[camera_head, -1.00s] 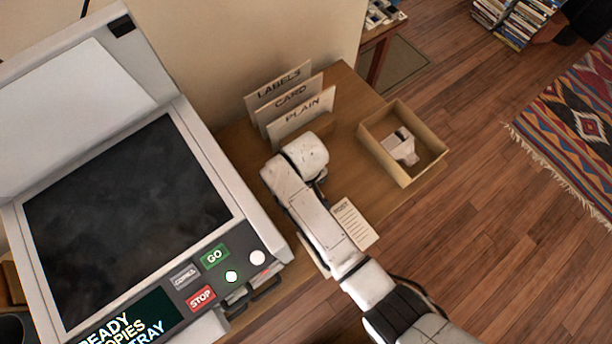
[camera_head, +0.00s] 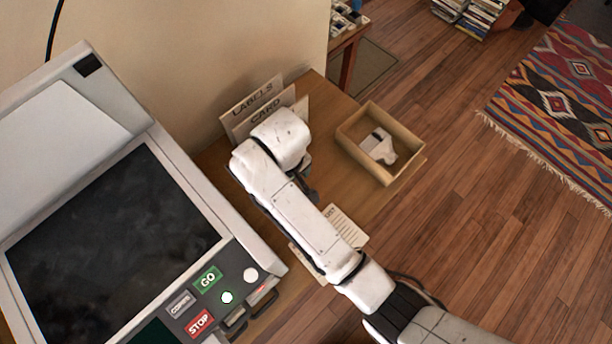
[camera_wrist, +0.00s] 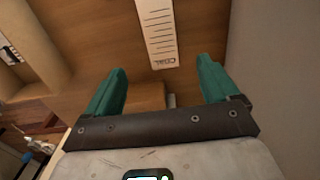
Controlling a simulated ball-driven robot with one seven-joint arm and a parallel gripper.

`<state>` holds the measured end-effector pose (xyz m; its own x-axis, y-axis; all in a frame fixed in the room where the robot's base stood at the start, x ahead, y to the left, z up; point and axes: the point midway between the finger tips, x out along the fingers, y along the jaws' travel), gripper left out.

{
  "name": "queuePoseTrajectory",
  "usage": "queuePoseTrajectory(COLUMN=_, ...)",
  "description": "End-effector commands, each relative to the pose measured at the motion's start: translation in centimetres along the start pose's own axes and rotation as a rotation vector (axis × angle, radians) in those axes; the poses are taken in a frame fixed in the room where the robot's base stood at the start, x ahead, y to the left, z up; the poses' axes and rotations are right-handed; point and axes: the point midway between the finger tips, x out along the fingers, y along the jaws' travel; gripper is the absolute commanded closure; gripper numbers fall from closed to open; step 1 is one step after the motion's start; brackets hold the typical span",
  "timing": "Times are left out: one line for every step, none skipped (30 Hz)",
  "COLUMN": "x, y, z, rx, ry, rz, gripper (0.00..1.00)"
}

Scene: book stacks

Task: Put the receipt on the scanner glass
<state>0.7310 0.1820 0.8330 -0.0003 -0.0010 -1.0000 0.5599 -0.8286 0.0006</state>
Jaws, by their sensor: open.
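The scanner (camera_head: 215,232) stands at the left with its lid raised and its dark glass (camera_head: 110,235) bare. In the wrist view a narrow printed slip (camera_wrist: 158,30) lies beyond the fingertips. My gripper (camera_wrist: 162,66) is open and empty, its teal fingers spread either side of the slip's line and apart from it. The arm hides the fingers in the head view.
Upright dividers marked LABELS (camera_head: 252,99) and CARD (camera_head: 266,112) stand against the wall. Scanner buttons face the desk. Wooden floor (camera_head: 450,230) lies beyond the desk.

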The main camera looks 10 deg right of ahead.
Motion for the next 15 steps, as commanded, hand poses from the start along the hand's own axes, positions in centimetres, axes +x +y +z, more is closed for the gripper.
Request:
queuePoseTrajectory(x=-0.1, y=0.0, z=0.0, rx=0.0, ry=0.001, rz=0.0, gripper=0.12)
queuePoseTrajectory(x=-0.1, y=0.0, z=0.0, rx=0.0, ry=0.001, rz=0.0, gripper=0.12)
queuePoseTrajectory(x=-0.1, y=0.0, z=0.0, rx=0.0, ry=0.001, rz=0.0, gripper=0.12)
queuePoseTrajectory(x=-0.1, y=0.0, z=0.0, rx=0.0, ry=0.001, rz=0.0, gripper=0.12)
queuePoseTrajectory(x=-0.1, y=0.0, z=0.0, rx=0.0, ry=0.001, rz=0.0, gripper=0.12)
queuePoseTrajectory(x=-0.1, y=0.0, z=0.0, rx=0.001, ry=0.001, rz=0.0, gripper=0.12)
queuePoseTrajectory(x=0.0, y=0.1, z=0.1, rx=0.003, ry=0.001, rz=-0.001, gripper=0.12)
queuePoseTrajectory(x=0.0, y=0.3, z=0.3, rx=0.009, ry=0.001, rz=-0.001, gripper=0.12)
queuePoseTrajectory(x=0.2, y=0.7, z=0.9, rx=0.021, ry=0.002, rz=-0.003, gripper=0.12)
queuePoseTrajectory(x=0.4, y=1.1, z=1.6, rx=0.035, ry=0.002, rz=-0.005, gripper=0.12)
queuePoseTrajectory(x=0.6, y=1.7, z=2.4, rx=0.053, ry=0.005, rz=-0.008, gripper=0.12)
queuePoseTrajectory(x=0.9, y=2.6, z=3.8, rx=0.085, ry=0.008, rz=-0.012, gripper=0.12)
queuePoseTrajectory(x=1.2, y=3.4, z=5.1, rx=0.113, ry=0.011, rz=-0.014, gripper=0.12)
queuePoseTrajectory(x=1.4, y=4.2, z=6.5, rx=0.144, ry=0.016, rz=-0.017, gripper=0.12)
queuePoseTrajectory(x=1.6, y=5.3, z=8.7, rx=0.191, ry=0.024, rz=-0.019, gripper=0.12)
